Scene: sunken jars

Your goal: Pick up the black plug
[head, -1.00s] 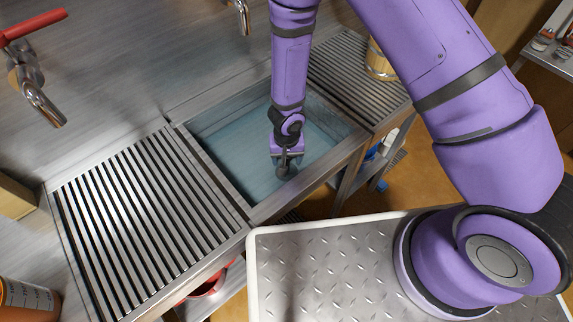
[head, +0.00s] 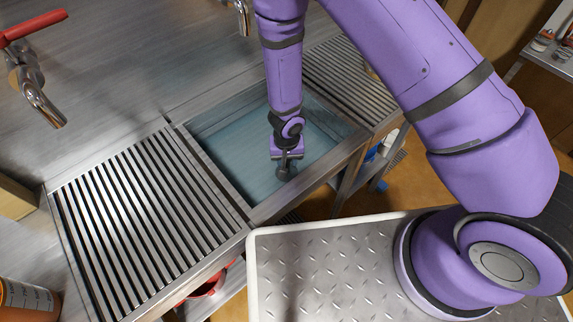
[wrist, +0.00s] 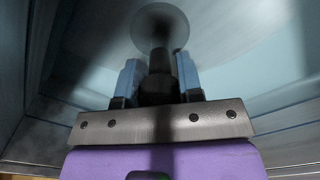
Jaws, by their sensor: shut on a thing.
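The black plug (wrist: 160,27) shows in the wrist view as a dark round disc with a stem running down between the two fingers. My gripper (wrist: 159,75) is shut on the plug's stem, with a finger on each side. In the head view my gripper (head: 286,160) is inside the sink basin (head: 225,155), pointing down, with the dark plug (head: 286,173) at its tip. The basin looks bluish, as if it holds water. I cannot tell whether the plug touches the basin floor.
A slatted steel drainboard (head: 150,220) lies left of the basin and another (head: 350,75) lies right of it. The basin's steel walls stand close around my gripper. A tap with a red handle (head: 35,85) is at the far left.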

